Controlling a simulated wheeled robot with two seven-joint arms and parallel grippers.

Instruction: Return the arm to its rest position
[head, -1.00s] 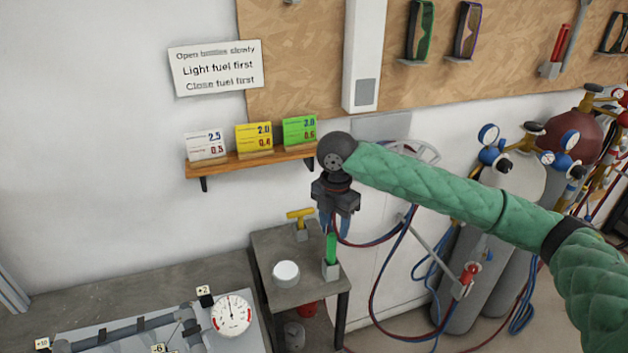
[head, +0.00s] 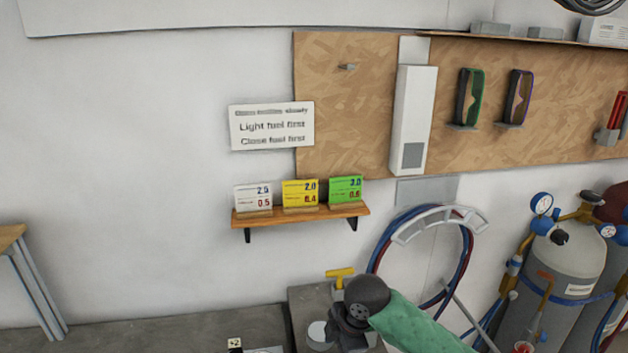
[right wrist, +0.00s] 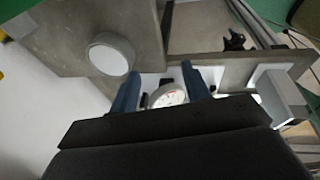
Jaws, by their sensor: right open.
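My right arm, in a quilted green sleeve (head: 415,325), comes in from the lower right in the head view. Its dark wrist covers part of the small grey side table (head: 303,300), and the fingers there are cut off or hidden. In the right wrist view my right gripper (right wrist: 160,88) shows two blue fingers spread apart with nothing held between them. A white dial gauge (right wrist: 170,97) appears in the gap, beyond the fingers. My left gripper is not in view.
A white round pot (head: 318,333) and a yellow T-handle (head: 341,273) are on the side table beside my wrist. A shelf (head: 300,214) with three cards is above. The white wall at left is clear.

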